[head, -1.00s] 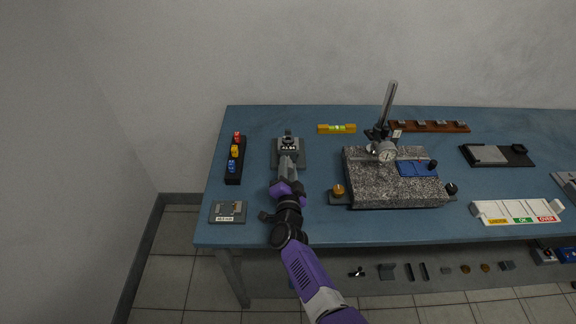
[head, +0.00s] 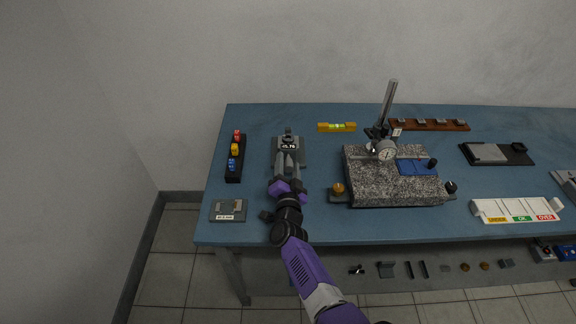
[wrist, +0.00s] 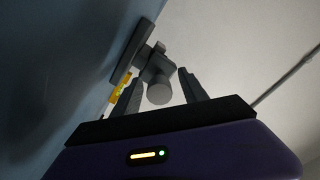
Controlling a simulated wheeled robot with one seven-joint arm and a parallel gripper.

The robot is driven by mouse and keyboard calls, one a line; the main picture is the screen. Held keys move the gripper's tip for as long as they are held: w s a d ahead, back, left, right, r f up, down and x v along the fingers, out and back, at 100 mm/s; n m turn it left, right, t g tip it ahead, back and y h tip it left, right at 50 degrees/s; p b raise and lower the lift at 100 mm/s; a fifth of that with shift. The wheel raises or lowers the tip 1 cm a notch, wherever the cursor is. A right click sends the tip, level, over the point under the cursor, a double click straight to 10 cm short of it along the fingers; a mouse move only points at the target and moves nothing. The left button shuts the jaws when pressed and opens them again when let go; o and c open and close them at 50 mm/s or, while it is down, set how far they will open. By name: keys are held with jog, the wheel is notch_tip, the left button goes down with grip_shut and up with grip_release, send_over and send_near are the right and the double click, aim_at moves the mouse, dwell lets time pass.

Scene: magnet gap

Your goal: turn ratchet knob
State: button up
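The ratchet knob (wrist: 158,93) is a grey round cylinder on the end of a grey gauge device. In the head view this device (head: 289,145) stands on a grey plate at the table's left and shows a small number display; my gripper hides the knob there. My gripper (head: 289,163) reaches over the table from the front, just in front of the device. In the wrist view my gripper (wrist: 162,85) is open, with the knob between its two fingers. Gaps show on both sides of the knob, so no grip is visible.
A black rack (head: 234,172) with red, yellow and blue pieces stands left of the device. A small grey display block (head: 228,211) lies at the front left. A granite plate (head: 390,185) with a dial stand is to the right. A yellow level (head: 337,127) lies behind.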

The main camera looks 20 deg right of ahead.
aim_at(288, 170)
jog(key=shift+s, duration=0.1)
jog(key=p+v, duration=0.2)
jog(key=v, duration=0.5)
jog(key=shift+s+a+p, duration=0.1)
jog(key=shift+s+p, duration=0.2)
jog(key=shift+p, duration=0.1)
